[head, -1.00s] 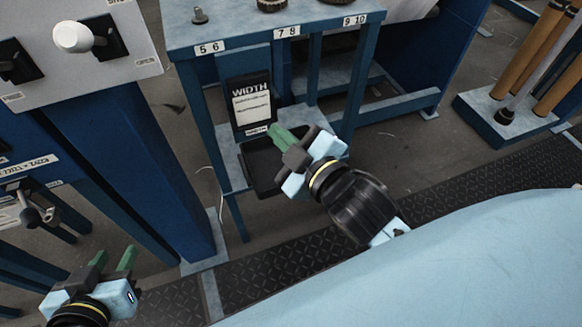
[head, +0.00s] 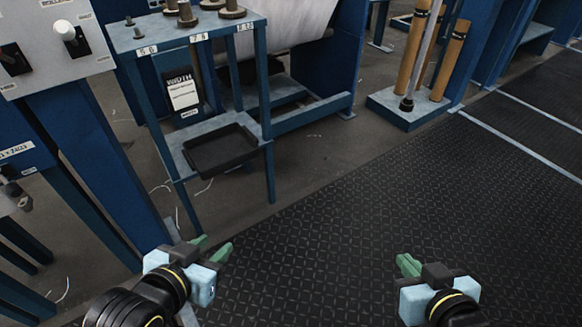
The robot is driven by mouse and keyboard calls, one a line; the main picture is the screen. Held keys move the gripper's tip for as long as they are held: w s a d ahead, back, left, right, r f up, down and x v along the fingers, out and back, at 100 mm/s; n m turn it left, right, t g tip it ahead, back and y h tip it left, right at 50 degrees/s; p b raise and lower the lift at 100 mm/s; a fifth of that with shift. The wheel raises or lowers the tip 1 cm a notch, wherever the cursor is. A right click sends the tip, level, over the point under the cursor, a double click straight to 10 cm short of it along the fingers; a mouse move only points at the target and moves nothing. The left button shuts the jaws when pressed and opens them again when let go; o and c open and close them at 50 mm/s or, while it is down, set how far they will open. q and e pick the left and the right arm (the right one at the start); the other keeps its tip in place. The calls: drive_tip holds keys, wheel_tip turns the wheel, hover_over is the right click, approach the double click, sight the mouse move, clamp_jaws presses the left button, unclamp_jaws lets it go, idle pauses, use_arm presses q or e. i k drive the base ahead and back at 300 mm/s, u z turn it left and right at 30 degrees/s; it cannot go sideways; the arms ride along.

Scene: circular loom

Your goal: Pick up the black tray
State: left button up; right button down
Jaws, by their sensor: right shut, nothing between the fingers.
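The black tray (head: 222,151) is a shallow, empty rectangular tray. It lies on the lower grey shelf of a blue stand, left of centre in the head view. My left gripper (head: 212,247) is open and empty, in front of the stand and below the tray in the picture. Its green fingers are apart. My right gripper (head: 406,264) is shut and empty, over the dark floor to the lower right, well away from the tray. Neither gripper touches the tray.
The blue stand (head: 267,105) has legs beside the tray and a top shelf with weights (head: 187,14) above it. A width sign (head: 183,93) stands behind the tray. A blue post and control panel (head: 55,55) are at left. The patterned floor mat (head: 350,215) is clear.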

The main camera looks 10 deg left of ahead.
sight(211, 154)
drive_tip(key=z, duration=0.7)
drive_tip(key=i, duration=1.7)
drive_tip(key=u, duration=1.55)
drive_tip(key=i, duration=0.55)
drive_tip(key=u, duration=0.6)
